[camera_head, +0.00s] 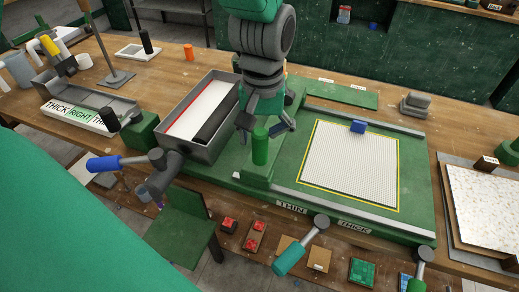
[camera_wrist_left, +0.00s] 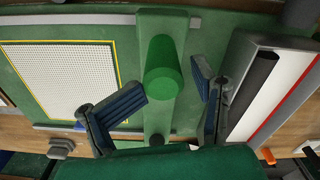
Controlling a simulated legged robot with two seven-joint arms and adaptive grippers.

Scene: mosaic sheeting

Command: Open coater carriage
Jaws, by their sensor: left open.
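The coater carriage appears to be the green crossbar (camera_head: 258,172) with an upright green cylindrical handle (camera_head: 261,147). It lies across the green bed, left of the white gridded sheet (camera_head: 350,165). My left gripper (camera_head: 265,124) is open, just above and behind the handle in the head view. In the left wrist view, the handle (camera_wrist_left: 163,70) shows between and beyond the spread blue-padded fingers of my left gripper (camera_wrist_left: 168,80). I see no contact with the handle. My right gripper is not in view.
A grey open box (camera_head: 172,108) with a black bar stands left of the crossbar, close to one finger in the wrist view. A blue-handled lever (camera_head: 105,163) sticks out at its front. A blue block (camera_head: 357,126) sits at the sheet's back edge. Labelled THIN and THICK levers are at the front.

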